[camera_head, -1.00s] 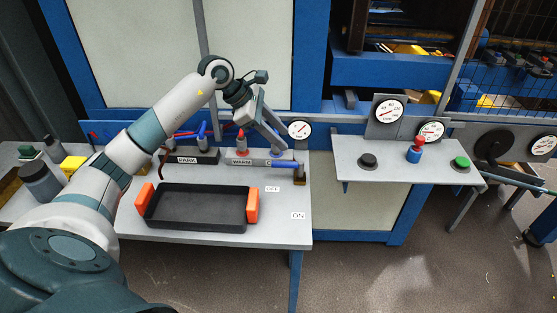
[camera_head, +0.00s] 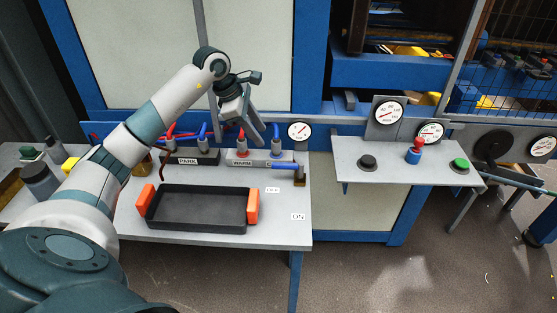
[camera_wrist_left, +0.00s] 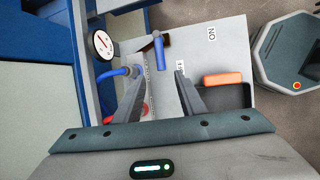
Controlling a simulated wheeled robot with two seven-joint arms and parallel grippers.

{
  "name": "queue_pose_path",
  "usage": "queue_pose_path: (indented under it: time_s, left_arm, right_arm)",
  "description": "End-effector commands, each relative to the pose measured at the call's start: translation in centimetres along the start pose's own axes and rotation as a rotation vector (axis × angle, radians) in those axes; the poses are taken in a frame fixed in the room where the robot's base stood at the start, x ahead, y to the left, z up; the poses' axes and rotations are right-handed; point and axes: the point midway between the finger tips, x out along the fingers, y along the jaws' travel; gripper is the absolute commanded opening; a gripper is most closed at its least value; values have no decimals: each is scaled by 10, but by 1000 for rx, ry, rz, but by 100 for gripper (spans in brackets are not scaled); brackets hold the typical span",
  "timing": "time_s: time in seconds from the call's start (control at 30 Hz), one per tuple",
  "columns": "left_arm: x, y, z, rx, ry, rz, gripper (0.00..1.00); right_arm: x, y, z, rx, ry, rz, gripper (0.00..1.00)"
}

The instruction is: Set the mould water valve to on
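The mould water valve has a blue lever (camera_head: 285,166) on a brown post (camera_head: 299,179) at the table's back right corner. The lever points left in the head view, level, above and behind the OFF label (camera_head: 273,190). The ON label (camera_head: 298,216) lies nearer the front edge. My left gripper (camera_head: 257,132) is open and empty, above and behind the lever, apart from it. In the left wrist view the lever (camera_wrist_left: 160,53) lines up with the gap between the fingertips (camera_wrist_left: 158,76). The ON label (camera_wrist_left: 211,33) shows there too. My right gripper is not in view.
A manifold (camera_head: 243,161) marked WARM, with red and blue hose ends, stands left of the valve, beside a PARK block (camera_head: 190,158). A black tray (camera_head: 196,224) with orange handles lies in front. A gauge (camera_head: 300,131) is behind. A button shelf (camera_head: 400,163) stands right.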

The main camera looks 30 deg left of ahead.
Motion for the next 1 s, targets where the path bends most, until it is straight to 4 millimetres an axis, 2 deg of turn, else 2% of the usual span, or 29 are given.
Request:
queue_pose_path:
  time_s: [0.7,1.0]
  left_arm:
    - [122,-1,2,-2,-1,-4,37]
    - [150,-1,0,0,0,-2,37]
  right_arm:
    - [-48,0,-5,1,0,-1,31]
    - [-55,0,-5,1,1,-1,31]
